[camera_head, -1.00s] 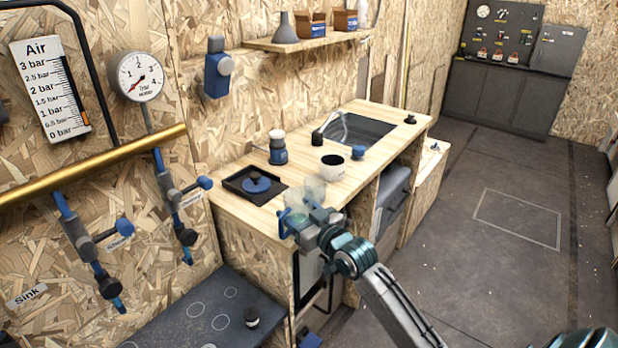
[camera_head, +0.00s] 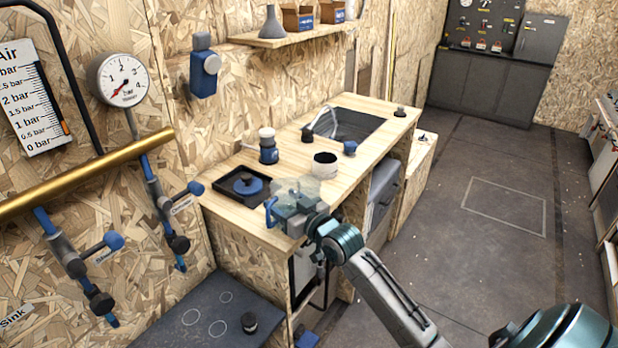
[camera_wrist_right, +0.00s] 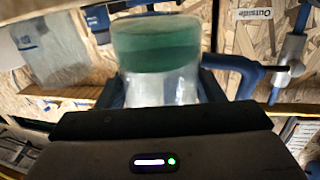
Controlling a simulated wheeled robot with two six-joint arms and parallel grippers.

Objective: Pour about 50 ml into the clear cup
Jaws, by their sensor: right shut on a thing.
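My right gripper (camera_head: 292,216) is shut on a clear jug (camera_head: 286,190) with a blue handle, above the near end of the wooden counter. In the right wrist view the jug (camera_wrist_right: 160,85) is between the fingers, with green liquid in its far part and a blue handle at its right. The jug looks tilted in the head view. A faint clear shape, probably the clear cup (camera_head: 313,186), shows just behind the jug and overlaps it. I cannot tell the cup's level or whether liquid is flowing. My left gripper is not in view.
The counter (camera_head: 236,212) holds a black tray with a blue lid (camera_head: 248,185), a blue jar with a white top (camera_head: 268,148), a white pot (camera_head: 325,165) and a sink (camera_head: 355,125). Valves and a brass pipe (camera_head: 90,175) are at left. Open floor lies right.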

